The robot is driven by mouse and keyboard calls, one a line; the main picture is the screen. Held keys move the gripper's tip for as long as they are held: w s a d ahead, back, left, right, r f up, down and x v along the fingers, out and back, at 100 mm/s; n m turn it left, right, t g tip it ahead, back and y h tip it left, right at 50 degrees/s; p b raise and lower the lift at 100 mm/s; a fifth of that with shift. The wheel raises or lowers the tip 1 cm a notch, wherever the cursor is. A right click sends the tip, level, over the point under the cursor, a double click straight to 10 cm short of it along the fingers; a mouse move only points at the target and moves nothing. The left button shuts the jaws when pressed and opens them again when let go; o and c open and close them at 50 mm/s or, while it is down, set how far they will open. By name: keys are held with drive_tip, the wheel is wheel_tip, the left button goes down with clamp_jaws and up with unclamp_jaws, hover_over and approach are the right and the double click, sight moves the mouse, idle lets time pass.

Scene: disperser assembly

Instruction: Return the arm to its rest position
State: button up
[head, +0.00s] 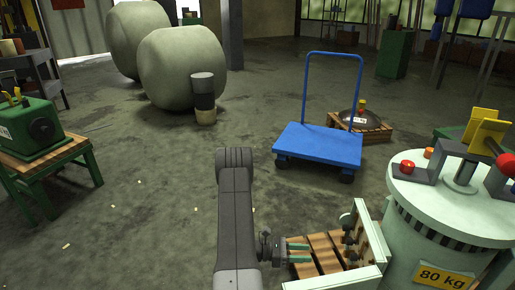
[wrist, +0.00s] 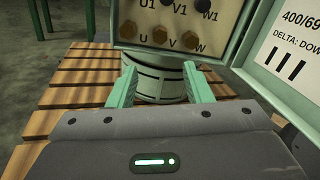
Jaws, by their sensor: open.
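My arm (head: 236,215) reaches up through the lower middle of the head view and bends over. My gripper (head: 302,252) is at its right, with pale green fingers pointing right over a slatted wooden pallet. In the wrist view my gripper (wrist: 159,72) is open, its two fingers apart. A rounded grey-green body with dark bands (wrist: 160,82) shows beyond and between them; contact cannot be told. Just ahead is an open terminal box (wrist: 170,58) marked U1, V1, W1 and U, V, W, with brass-coloured and dark studs. Nothing is held between the fingers.
A pale green cover (wrist: 292,60) with printed text stands right of the box. The slatted pallet (wrist: 75,75) lies underneath. A large drum marked 80 kg (head: 430,235) stands close at right. A blue trolley (head: 318,145) is beyond. Open floor (head: 150,225) lies left of my arm.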

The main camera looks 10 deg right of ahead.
drive_tip(key=s+d+b, duration=0.2)
drive_tip(key=d+b, duration=0.1)
drive_tip(key=d, duration=1)
drive_tip(key=shift+s+d+b, duration=0.25)
drive_tip(key=shift+d+b, duration=0.05)
drive_tip(key=shift+b, duration=0.05)
drive_tip(key=w+a+p, duration=0.3)
drive_tip(key=a+p, duration=0.1)
drive_tip(key=a, duration=1)
drive_tip(key=s+d+n+p, duration=0.1)
drive_tip(key=s+d+n, duration=0.2)
drive_tip(key=d+n, duration=1.1)
drive_tip(key=shift+n, duration=0.7)
drive_tip(key=shift+r, duration=0.1)
idle(0.3)
drive_tip(key=shift+s+a, duration=0.1)
drive_tip(key=shift+a, duration=0.05)
